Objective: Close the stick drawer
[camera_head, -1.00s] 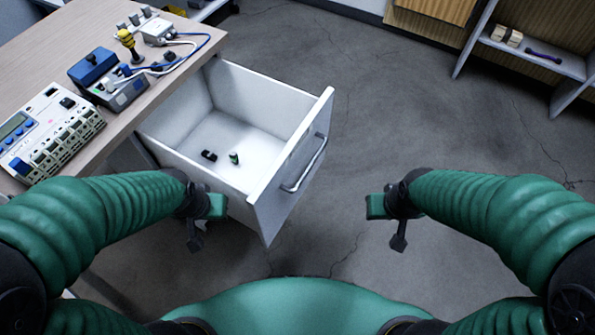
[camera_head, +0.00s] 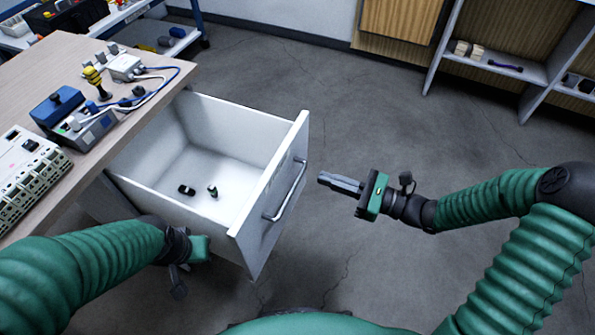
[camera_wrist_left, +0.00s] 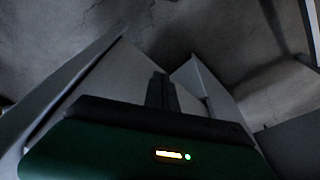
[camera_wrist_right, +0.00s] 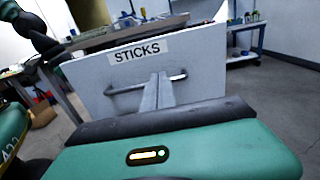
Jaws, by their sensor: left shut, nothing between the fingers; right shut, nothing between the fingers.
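The stick drawer (camera_head: 272,208) is white and pulled well out from under the wooden table. Two small dark sticks lie on its floor (camera_head: 205,178). Its front has a metal handle (camera_head: 287,192); in the right wrist view the front (camera_wrist_right: 205,68) bears the label "STICKS". My right gripper (camera_head: 322,177) is shut and empty, a short gap in front of the drawer front, pointing at it near handle height. My left gripper is low beside the drawer's near side, its fingers mostly hidden in the head view; the left wrist view shows the fingers (camera_wrist_left: 161,90) shut and empty.
The wooden table (camera_head: 95,140) at the left carries a blue-topped device (camera_head: 70,115), cables and a white multi-switch unit (camera_head: 25,180). A shelf (camera_head: 495,65) stands at the back right. The grey floor right of the drawer is clear.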

